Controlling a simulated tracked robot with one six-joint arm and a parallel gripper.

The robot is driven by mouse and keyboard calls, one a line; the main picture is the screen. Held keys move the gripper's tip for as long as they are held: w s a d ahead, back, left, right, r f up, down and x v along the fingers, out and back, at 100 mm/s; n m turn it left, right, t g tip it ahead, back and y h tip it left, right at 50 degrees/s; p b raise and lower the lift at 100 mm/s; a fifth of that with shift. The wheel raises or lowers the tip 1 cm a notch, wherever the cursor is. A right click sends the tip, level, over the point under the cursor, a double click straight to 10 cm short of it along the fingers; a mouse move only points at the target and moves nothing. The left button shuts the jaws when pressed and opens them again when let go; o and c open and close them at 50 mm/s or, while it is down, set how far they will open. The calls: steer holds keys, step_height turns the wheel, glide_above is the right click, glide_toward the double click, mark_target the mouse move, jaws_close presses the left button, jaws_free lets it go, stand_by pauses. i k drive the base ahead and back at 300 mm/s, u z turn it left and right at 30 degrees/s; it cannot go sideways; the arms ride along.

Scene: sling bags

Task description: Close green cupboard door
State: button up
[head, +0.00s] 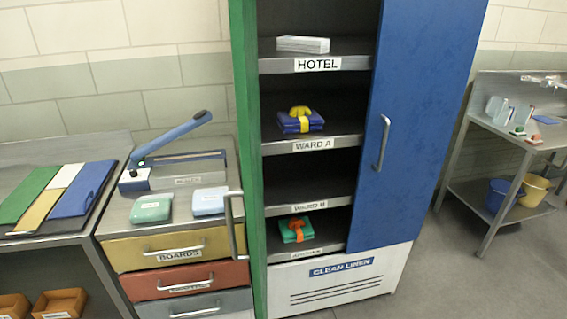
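The green cupboard door (246,150) stands open at the left side of the tall cupboard and is seen almost edge-on. Its metal bar handle (235,225) sticks out on the left, in front of the drawer unit. The blue door (420,120) covers the right half of the cupboard and looks shut, with a bar handle (382,142) near its left edge. The open left half shows shelves labelled HOTEL, WARD A and WARD B, and a lowest one with an unclear label. My gripper is not in view.
Folded packs (300,122) lie on the shelves. Left of the door is a drawer unit (160,252) bearing a blue-levered device (170,160) and two small packs. A metal table (495,120) with buckets below stands at right. The floor (450,270) in front is clear.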

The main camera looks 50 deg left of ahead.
mark_target(243, 26)
steer(key=z, duration=0.4)
steer(key=k, duration=0.9)
steer(key=u, duration=1.8)
steer(key=i, duration=0.95)
steer(key=u, duration=0.05)
